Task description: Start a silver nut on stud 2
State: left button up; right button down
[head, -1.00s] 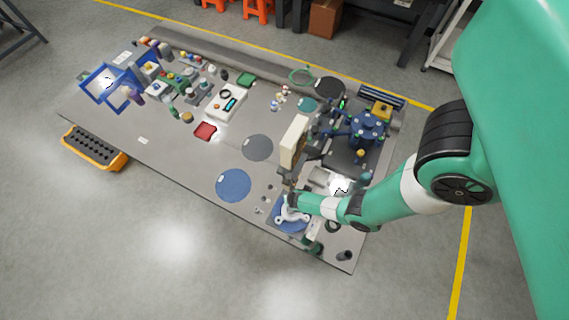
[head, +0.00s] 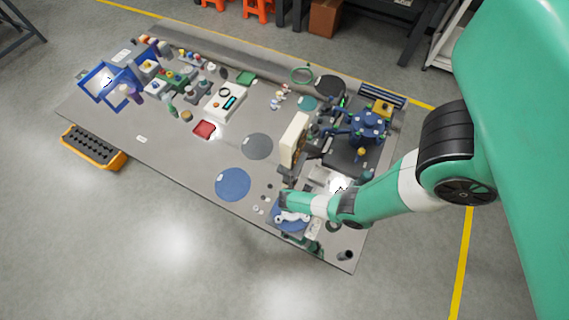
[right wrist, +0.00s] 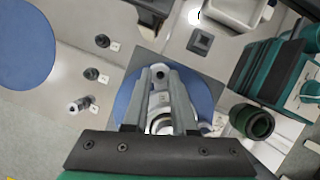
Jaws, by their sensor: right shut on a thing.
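My right gripper (right wrist: 161,74) points down over a blue round pad in the right wrist view. Its fingers are closed on a small grey ringed piece with a dark centre (right wrist: 160,73), which looks like a nut. A pale fitting (right wrist: 161,123) stands on the blue pad (right wrist: 206,101), partly hidden by the fingers; it also shows in the head view (head: 293,217). I cannot make out stud 2 or tell whether the held piece touches a stud. In the head view my right wrist covers the fingertips. My left gripper is out of view.
Left of the pad are two dark round pieces (right wrist: 102,41) (right wrist: 92,73) and a silvery one (right wrist: 80,105), each beside a small label. A dark green cylinder (right wrist: 252,121) stands to the right. A larger blue disc (head: 233,184) lies flat on the grey table.

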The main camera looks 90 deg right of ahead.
jog(key=shift+f+m+g, duration=0.15)
jog(key=shift+m+g, duration=0.15)
jog(key=shift+m, duration=0.4)
jog(key=c, duration=0.6)
grip_release()
jog(key=shift+c, duration=0.2)
notch_tip(320, 180, up, 9)
jog(key=p, duration=0.8)
jog(key=shift+p, duration=0.35)
jog(key=shift+w, duration=0.15)
